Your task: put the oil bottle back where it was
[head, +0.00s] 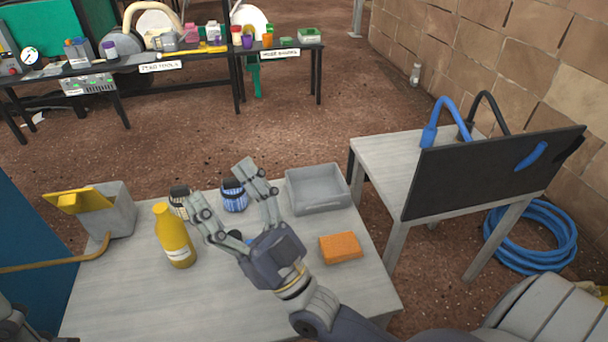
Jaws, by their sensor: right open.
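The oil bottle, a yellow bottle with a pale label (175,240), stands upright on the near grey table (150,305), left of my right gripper. My right gripper (219,187) is open over the table, with its fingers pointing to the far side. Its left finger reaches close to the bottle's right side; I cannot tell if they touch. Nothing is seen held between the fingers. A blue-patterned jar (233,202) shows beyond the fingers, and a dark-lidded jar (179,191) is partly hidden behind the bottle and left finger. My left gripper is not seen.
A grey tray (318,207) and an orange sponge (340,247) lie to the right of the gripper. A grey bin with a yellow lid (118,214) stands at the table's left. The table's front left is clear. A side table with a black panel (480,175) stands right.

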